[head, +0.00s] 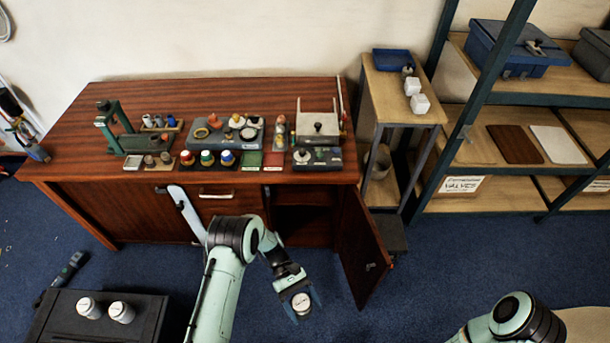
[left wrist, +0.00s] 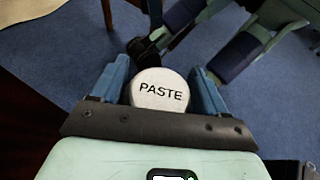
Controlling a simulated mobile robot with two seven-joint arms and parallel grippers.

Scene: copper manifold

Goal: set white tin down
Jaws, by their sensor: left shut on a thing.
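My left gripper (head: 303,305) is shut on a white tin (head: 301,301), held in the air in front of the open cabinet door. In the left wrist view the tin (left wrist: 160,90) sits between the two blue fingers, and its round white lid reads PASTE. Two more white tins (head: 89,308) (head: 121,312) stand side by side on a dark case (head: 60,330) at the lower left. A part of my right arm shows at the lower right, but its gripper is out of view.
The wooden workbench (head: 130,95) carries a green press, paint pots and small trays. Its cabinet door (head: 363,245) stands open toward me. A side stand (head: 400,112) with white blocks and shelving (head: 480,150) are at the right. Blue carpet is below.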

